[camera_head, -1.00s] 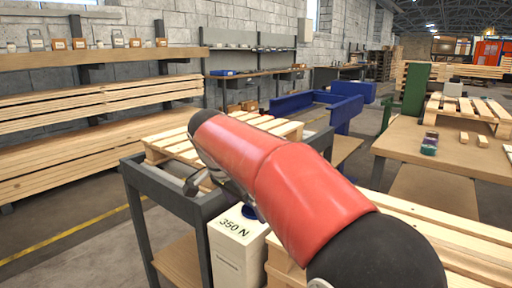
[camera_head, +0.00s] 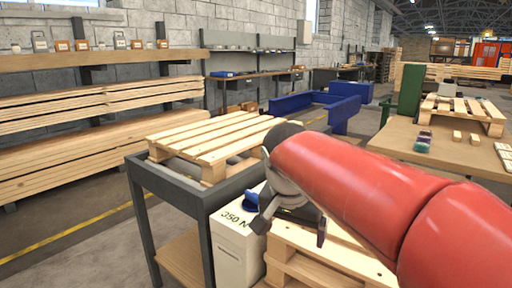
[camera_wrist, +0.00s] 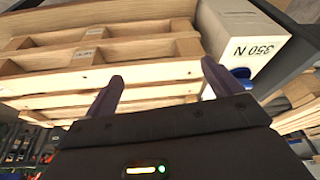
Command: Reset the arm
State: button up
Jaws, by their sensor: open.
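My gripper (camera_head: 291,229) hangs from my red arm at the middle right of the head view. It points down, in front of the stacked wooden pallets (camera_head: 345,262) and close to the white box marked "350 N" (camera_head: 235,250). In the wrist view my gripper (camera_wrist: 162,72) has its two dark fingers spread apart with nothing between them. The pallet stack (camera_wrist: 100,52) lies beyond the fingers there, and the box (camera_wrist: 240,32) is at upper right. I cannot tell whether a finger touches anything.
A slatted pallet (camera_head: 220,140) lies on a grey-framed stand (camera_head: 195,195) left of my gripper. A small blue object (camera_head: 250,199) is beside the box top. A wooden table (camera_head: 400,142) with small blocks stands at right. Open floor (camera_head: 75,250) lies at left.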

jog(key=s+d+f+n+t, duration=0.1)
jog(key=s+d+f, duration=0.3)
jog(key=s, duration=0.4)
jog(key=s+d+f+n+t+y, duration=0.1)
jog(key=s+d+f+n, duration=0.3)
jog(key=s, duration=0.4)
jog(key=shift+s+f+y, duration=0.15)
jog(key=shift+f+y, duration=0.15)
jog(key=shift+f, duration=0.4)
